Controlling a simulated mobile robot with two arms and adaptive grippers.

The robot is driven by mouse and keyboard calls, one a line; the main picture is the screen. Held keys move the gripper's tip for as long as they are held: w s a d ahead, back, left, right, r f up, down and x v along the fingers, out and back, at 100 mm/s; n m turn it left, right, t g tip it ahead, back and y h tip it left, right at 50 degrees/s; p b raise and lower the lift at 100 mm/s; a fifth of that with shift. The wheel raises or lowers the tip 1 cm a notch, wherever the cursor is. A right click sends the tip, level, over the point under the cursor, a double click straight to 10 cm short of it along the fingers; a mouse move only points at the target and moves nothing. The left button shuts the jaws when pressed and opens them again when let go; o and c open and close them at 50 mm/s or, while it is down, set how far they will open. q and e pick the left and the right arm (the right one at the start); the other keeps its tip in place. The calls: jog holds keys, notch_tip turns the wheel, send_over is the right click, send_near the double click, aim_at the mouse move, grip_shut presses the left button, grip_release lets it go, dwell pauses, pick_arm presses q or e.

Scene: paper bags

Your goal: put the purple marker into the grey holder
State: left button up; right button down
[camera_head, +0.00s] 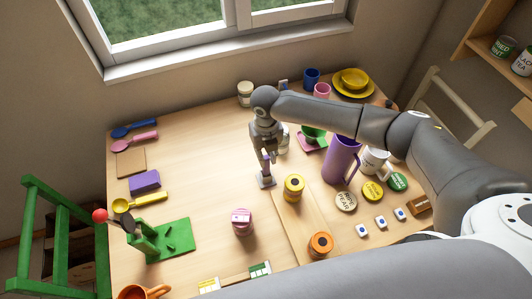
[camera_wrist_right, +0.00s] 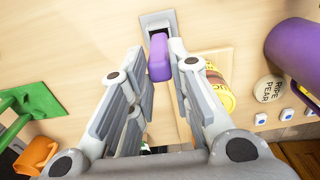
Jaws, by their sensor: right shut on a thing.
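The purple marker (camera_head: 266,162) is upright in my right gripper (camera_head: 265,152), which points down near the middle of the table. The grey holder (camera_head: 266,182) stands on the table directly below. In the right wrist view, the marker (camera_wrist_right: 160,62) sits between the two fingers of the right gripper (camera_wrist_right: 160,50), and the grey holder (camera_wrist_right: 155,19) shows just beyond it. The marker's lower end is at or over the holder's dark opening; I cannot tell whether it is inside. My left gripper is not in view.
A yellow can (camera_head: 293,187) stands close to the right of the holder, with a purple pitcher (camera_head: 340,160) farther right. A pink jar (camera_head: 242,222) and an orange can (camera_head: 320,245) stand nearer.

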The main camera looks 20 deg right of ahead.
jog(key=shift+f+b, duration=0.8)
jog(key=shift+f, duration=0.5)
jog(key=c, duration=1.3)
grip_release()
jog(key=shift+o, duration=0.2)
jog(key=shift+r, duration=0.15)
notch_tip(320, 180, up, 5)
jog(key=p, duration=0.4)
jog(key=shift+p, duration=0.35)
notch_tip(320, 180, up, 12)
